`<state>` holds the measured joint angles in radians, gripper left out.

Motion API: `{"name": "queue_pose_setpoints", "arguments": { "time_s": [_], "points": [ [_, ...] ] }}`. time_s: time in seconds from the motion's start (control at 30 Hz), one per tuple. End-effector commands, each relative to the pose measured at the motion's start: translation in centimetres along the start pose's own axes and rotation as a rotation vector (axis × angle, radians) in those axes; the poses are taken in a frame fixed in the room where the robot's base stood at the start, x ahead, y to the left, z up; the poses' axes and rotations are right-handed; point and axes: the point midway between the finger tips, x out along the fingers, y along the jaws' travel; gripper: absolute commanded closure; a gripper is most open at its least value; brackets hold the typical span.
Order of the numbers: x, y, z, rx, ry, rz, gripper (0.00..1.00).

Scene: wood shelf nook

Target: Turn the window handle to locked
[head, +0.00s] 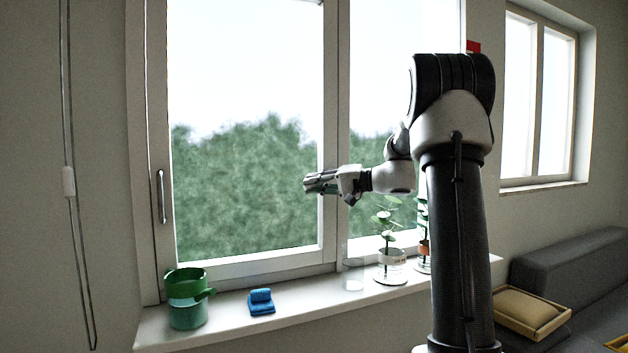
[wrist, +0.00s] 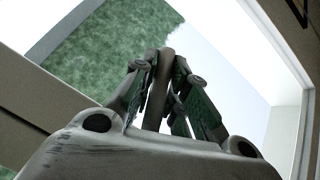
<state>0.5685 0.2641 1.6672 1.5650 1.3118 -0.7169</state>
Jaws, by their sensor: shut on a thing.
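My gripper (head: 309,184) reaches in from the right, in front of the middle upright of the window (head: 329,100), with its fingertips pointing left. In the wrist view, my gripper (wrist: 165,88) is shut on a grey, round-ended bar, the window handle (wrist: 158,88), which lies between its two fingers. In the head view the gripper hides this handle, so its exact angle cannot be told there. A separate slim metal handle (head: 161,196) stands upright on the window's left frame.
A blind cord (head: 68,182) hangs at the left. A grey sofa (head: 570,258) is at the right.

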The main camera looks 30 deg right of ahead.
Motion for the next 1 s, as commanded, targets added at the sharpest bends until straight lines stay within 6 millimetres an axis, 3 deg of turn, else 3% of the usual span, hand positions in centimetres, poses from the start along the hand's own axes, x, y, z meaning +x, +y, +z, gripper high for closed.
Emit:
{"name": "queue_pose_setpoints", "arguments": {
  "time_s": [1.0],
  "points": [
    [-3.0, 5.9, -1.3, -0.664, -0.188, 0.658, 1.00]
  ]
}}
